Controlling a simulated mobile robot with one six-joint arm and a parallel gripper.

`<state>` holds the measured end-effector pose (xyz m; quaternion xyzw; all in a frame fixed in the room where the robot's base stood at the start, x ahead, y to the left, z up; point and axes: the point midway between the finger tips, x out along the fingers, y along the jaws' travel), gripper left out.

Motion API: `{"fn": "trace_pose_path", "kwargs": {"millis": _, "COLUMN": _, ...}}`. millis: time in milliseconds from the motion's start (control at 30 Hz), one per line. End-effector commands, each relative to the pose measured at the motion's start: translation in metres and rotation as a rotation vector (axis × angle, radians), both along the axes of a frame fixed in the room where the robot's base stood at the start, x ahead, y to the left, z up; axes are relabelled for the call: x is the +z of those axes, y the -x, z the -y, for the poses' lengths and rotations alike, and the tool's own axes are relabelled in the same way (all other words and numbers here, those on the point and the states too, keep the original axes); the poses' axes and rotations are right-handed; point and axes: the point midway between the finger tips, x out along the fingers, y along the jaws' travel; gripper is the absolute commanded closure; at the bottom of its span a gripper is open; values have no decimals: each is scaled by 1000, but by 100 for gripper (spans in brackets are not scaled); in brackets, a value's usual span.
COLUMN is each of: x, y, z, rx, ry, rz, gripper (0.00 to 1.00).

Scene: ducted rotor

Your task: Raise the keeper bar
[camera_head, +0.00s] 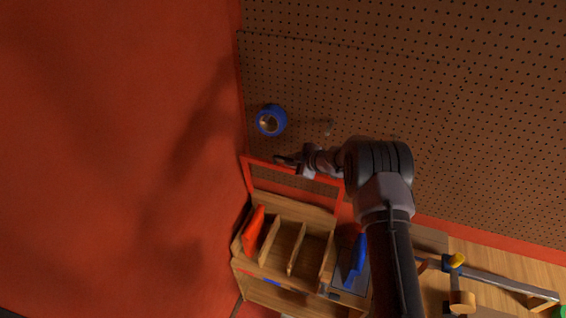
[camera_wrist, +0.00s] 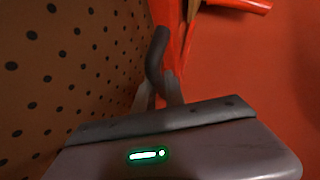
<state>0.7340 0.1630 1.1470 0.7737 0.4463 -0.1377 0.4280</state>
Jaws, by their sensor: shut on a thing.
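The keeper bar (camera_head: 262,162) appears to be the red bar along the top of a red frame, above the wooden rack (camera_head: 288,211) in the head view. My gripper (camera_head: 286,160) is at this bar, with its arm coming in from the right. In the wrist view my gripper (camera_wrist: 160,88) is shut on a dark grey curved handle (camera_wrist: 157,50). Red parts show just behind the handle. The joint between handle and bar is hidden.
A brown pegboard (camera_head: 430,90) lies beside the bar, with a blue tape roll (camera_head: 278,113) on it. An orange-red item (camera_head: 253,230) stands in the rack. A blue-handled tool (camera_head: 357,255) and a clamp (camera_head: 500,281) lie to the right. The red area (camera_head: 100,150) at left is clear.

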Motion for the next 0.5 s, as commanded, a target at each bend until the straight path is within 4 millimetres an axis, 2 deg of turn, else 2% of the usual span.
{"fn": "trace_pose_path", "kwargs": {"millis": 500, "x": 1, "y": -4, "z": 4, "rx": 3, "ry": 0, "rz": 1, "gripper": 100}}
